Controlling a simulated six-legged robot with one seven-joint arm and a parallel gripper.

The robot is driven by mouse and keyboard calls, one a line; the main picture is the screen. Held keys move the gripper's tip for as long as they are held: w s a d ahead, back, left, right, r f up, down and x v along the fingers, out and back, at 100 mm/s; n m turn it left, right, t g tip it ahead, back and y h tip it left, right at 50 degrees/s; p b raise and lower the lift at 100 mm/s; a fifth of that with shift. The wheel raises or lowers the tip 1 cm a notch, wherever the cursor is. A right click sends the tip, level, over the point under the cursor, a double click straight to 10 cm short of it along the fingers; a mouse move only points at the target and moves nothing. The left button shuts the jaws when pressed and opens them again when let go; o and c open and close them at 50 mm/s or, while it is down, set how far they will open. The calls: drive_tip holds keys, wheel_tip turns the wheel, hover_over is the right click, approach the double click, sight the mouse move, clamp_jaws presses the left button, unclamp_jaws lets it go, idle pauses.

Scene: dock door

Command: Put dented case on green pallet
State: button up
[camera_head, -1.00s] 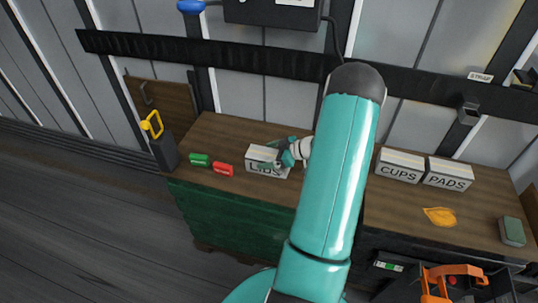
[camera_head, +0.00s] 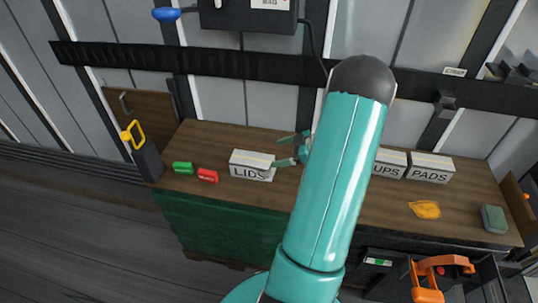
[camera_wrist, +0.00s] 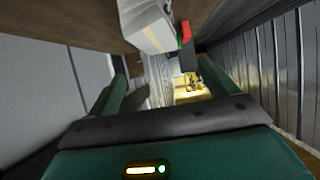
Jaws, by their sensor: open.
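A white box lettered LIDS (camera_head: 251,166) stands on the wooden bench. Two more white boxes, CUPS (camera_head: 391,163) and PADS (camera_head: 430,168), stand to the right, CUPS partly behind my arm. No dent shows clearly on any box, so I cannot tell which is the dented case. In the wrist view, a pale box (camera_wrist: 146,25) shows above and between my fingers (camera_wrist: 165,80).
Green (camera_head: 183,168) and red (camera_head: 207,175) blocks lie left of LIDS. An orange cloth-like patch (camera_head: 425,209) and a grey-green block (camera_head: 494,219) lie at right. A dark post with yellow handle (camera_head: 143,150) stands left.

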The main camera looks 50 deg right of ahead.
drive_tip(key=shift+s+d+r, duration=0.1)
drive_tip(key=shift+s, duration=0.05)
drive_tip(key=w+a+r+g, duration=0.3)
drive_tip(key=a+r, duration=0.4)
drive_tip(key=a, duration=0.4)
drive_tip(key=w+a+r+g, duration=0.35)
drive_tip(key=a+r, duration=0.35)
drive_tip(key=a, duration=0.4)
drive_tip(key=s+a+r+m+h, duration=0.1)
drive_tip(key=s+a+r+h, duration=0.1)
drive_tip(key=a, duration=0.4)
drive_tip(key=s+a+r+m+t+h, duration=0.1)
drive_tip(key=s+a+r+m, duration=0.1)
drive_tip(key=s+a+r, duration=0.3)
drive_tip(key=s+a+r+m+h, duration=0.2)
drive_tip(key=s+a+r, duration=0.2)
drive_tip(key=a, duration=0.4)
drive_tip(key=shift+s+a+h, duration=0.25)
drive_tip(key=shift+s+h, duration=0.05)
drive_tip(key=shift+s, duration=0.1)
